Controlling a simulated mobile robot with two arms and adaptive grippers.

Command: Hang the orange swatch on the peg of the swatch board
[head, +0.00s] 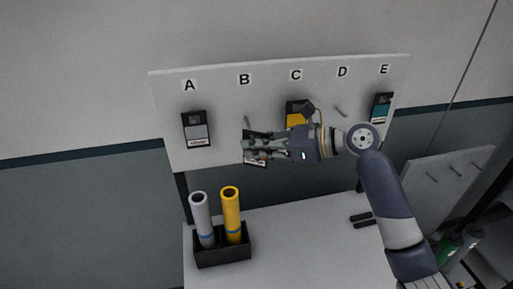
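The pale swatch board (225,92) carries pegs under the letters A to E. My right gripper (252,148) is in front of the board below the letter B. It appears shut on a swatch (257,161), whose dark top edge and white label show above and below the fingers. The fingers hide its colour panel, so I cannot confirm it is orange. The swatch sits lower than the hung ones, below the bare peg B (247,122). I cannot tell whether it touches the board. My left gripper is out of view.
Swatches hang at A, silver (196,129), at C, yellow-orange (293,114), and at E, teal (381,108). Peg D (341,111) is bare. A black holder (222,255) with a grey and a yellow roll stands on the white table (300,240), mostly clear to its right.

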